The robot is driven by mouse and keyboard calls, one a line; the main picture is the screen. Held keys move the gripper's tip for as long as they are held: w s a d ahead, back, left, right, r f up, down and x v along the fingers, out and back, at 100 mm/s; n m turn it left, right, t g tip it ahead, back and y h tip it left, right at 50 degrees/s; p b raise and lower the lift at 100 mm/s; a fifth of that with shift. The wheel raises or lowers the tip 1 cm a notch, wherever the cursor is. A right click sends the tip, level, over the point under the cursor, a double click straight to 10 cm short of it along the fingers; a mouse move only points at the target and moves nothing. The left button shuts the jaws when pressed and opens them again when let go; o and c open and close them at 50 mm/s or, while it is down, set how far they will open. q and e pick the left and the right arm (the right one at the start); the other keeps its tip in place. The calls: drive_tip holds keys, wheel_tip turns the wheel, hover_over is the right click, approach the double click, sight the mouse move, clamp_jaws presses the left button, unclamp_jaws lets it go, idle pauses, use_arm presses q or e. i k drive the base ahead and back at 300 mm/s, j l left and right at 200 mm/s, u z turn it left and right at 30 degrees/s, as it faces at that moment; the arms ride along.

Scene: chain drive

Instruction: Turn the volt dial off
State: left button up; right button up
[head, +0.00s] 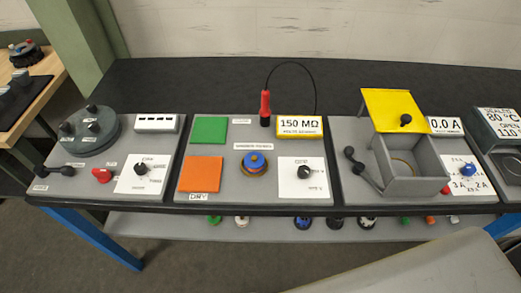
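Black knobs on white cards are the dials here. The middle station's dial (304,172) sits on a white card (301,190) with small lettering that seems to include a V, so it looks like the volt dial. Its pointer direction and setting are too small to read. The left station has a similar black dial (141,169) on a white card. The right station has a blue dial (468,169) on a card with A markings. Neither of my grippers is in view.
Near the middle dial are a blue knob (255,162), a 150 MΩ display (299,124) and a red probe (265,108) on a cable. A grey box (411,186) with a raised yellow lid (392,108) stands right. Space above the middle dial looks clear.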

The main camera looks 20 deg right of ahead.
sight(304, 171)
drive_tip(key=k+j+z, duration=0.1)
drive_tip(key=k+j, duration=0.7)
drive_tip(key=k, duration=0.1)
